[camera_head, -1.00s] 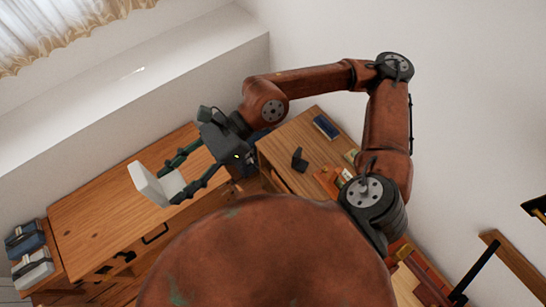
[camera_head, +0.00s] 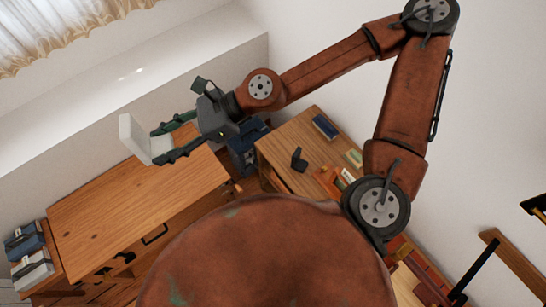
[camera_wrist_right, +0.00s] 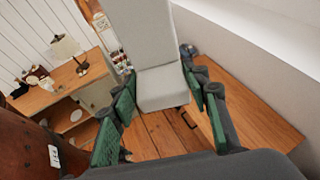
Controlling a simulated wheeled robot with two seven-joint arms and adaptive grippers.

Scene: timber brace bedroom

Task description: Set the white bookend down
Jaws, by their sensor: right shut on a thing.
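The white bookend (camera_head: 134,138) is an L-shaped piece with an upright plate and a foot. My right gripper (camera_head: 168,145) is shut on its foot and holds it above the wooden desk (camera_head: 120,210), near the desk's far edge. In the right wrist view the bookend (camera_wrist_right: 160,88) sits between the green finger pads of the right gripper (camera_wrist_right: 160,100), with its plate reaching up out of the frame. The desk top (camera_wrist_right: 240,115) shows below it. My left gripper is not in view.
A second wooden surface (camera_head: 300,150) right of the desk holds a dark bookend (camera_head: 298,159), a blue item (camera_head: 325,127) and an orange box (camera_head: 330,181). Blue and grey boxes (camera_head: 30,255) stand at lower left. Most of the desk top is bare. A wall ledge (camera_head: 120,100) runs behind.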

